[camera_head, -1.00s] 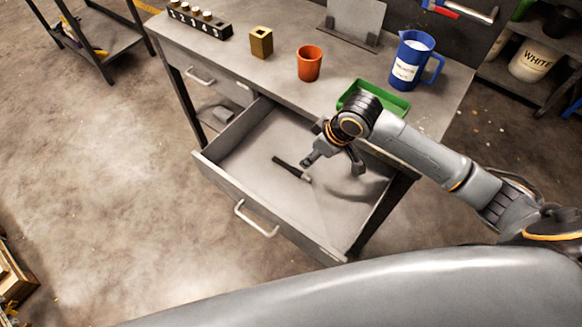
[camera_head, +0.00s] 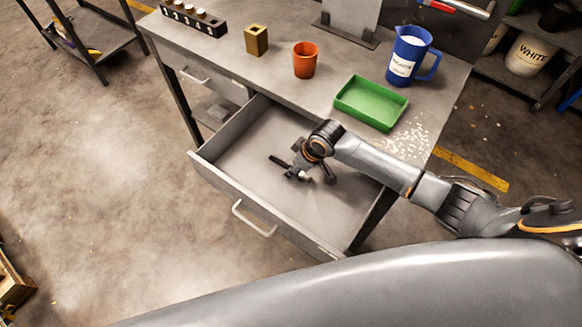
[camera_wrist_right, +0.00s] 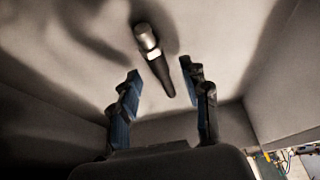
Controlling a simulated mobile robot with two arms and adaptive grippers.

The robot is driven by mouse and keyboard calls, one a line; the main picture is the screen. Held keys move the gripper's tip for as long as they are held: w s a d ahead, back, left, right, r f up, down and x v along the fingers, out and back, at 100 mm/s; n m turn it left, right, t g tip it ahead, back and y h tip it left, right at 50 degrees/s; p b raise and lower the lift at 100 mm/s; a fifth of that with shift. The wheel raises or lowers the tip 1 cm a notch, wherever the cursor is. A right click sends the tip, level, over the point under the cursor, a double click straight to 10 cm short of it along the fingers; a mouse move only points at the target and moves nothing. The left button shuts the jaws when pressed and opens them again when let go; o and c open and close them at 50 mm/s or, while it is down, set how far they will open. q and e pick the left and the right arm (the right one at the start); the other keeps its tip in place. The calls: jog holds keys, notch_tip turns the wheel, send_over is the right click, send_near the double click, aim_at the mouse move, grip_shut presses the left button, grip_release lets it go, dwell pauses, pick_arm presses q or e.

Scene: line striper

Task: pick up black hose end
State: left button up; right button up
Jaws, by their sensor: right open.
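The black hose end (camera_head: 279,161) lies on the floor of the open drawer (camera_head: 230,150). It is a short black piece with a silvery tip, and my right gripper partly hides it in the head view. In the right wrist view the hose end (camera_wrist_right: 157,66) lies ahead of the fingers, its black narrow end reaching toward the gap between them. My right gripper (camera_head: 309,181) is inside the drawer, close to the hose end. It is open and empty in the right wrist view (camera_wrist_right: 160,98). My left gripper is not in view.
The drawer walls surround my right gripper. On the bench top (camera_head: 330,60) stand a green tray (camera_head: 372,101), an orange cup (camera_head: 305,60), a blue jug (camera_head: 410,56), a brass block (camera_head: 256,40) and a numbered rack (camera_head: 190,20). The drawer floor around the hose end is clear.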

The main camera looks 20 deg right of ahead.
jog(key=shift+w+a+f, duration=0.15)
jog(key=shift+w+f, duration=0.05)
jog(key=shift+f, duration=0.35)
grip_shut()
jog(key=shift+r, duration=0.2)
